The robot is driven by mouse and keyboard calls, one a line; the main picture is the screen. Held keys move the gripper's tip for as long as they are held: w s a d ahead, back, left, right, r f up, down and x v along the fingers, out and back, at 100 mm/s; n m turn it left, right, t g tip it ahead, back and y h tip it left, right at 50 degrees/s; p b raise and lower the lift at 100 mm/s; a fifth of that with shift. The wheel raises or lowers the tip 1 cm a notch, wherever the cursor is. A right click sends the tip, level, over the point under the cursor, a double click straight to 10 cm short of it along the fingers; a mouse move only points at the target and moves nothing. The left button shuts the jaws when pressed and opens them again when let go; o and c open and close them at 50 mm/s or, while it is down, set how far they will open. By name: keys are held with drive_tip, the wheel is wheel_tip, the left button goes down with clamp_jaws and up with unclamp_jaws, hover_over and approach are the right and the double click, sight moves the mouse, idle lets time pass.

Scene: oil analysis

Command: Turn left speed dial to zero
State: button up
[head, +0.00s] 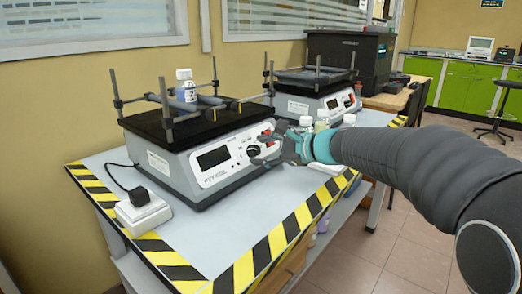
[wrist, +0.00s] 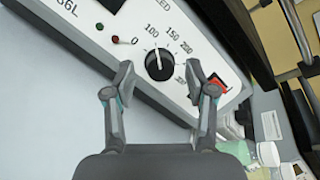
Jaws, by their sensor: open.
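The left shaker (head: 178,165) stands on the table, with a dark display and a black speed dial (head: 252,151) on its pale front panel. In the wrist view the round black dial (wrist: 159,65) has a white line running roughly up toward the 100 side of its scale; the exact reading is hard to tell. The 0 mark (wrist: 135,41) is at the dial's upper left. My gripper (head: 266,150) is in front of the panel. In the wrist view my open gripper (wrist: 160,72) has one fingertip on each side of the dial; contact is not clear.
A red switch (wrist: 217,84) is close beside the right finger. A labelled bottle (head: 186,86) stands on the shaker's platform between upright rods. A second shaker (head: 310,101) is behind to the right, with small bottles near it. A white plug block (head: 143,213) lies at the left.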

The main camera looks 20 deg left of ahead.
drive_tip(key=shift+w+a+f, duration=0.1)
drive_tip(key=shift+a, duration=0.35)
clamp_jaws()
drive_tip(key=shift+f+n+b, duration=0.1)
drive_tip(key=shift+n+b, duration=0.2)
drive_tip(key=n+b, duration=0.2)
drive_tip(key=shift+n+g, duration=0.4)
drive_tip(key=shift+w+n+g+h+b, duration=0.1)
drive_tip(key=shift+n+g+h+b, duration=0.25)
drive_tip(key=shift+n+b, duration=1.35)
drive_tip(key=shift+n+p, duration=0.35)
drive_tip(key=shift+n, duration=0.35)
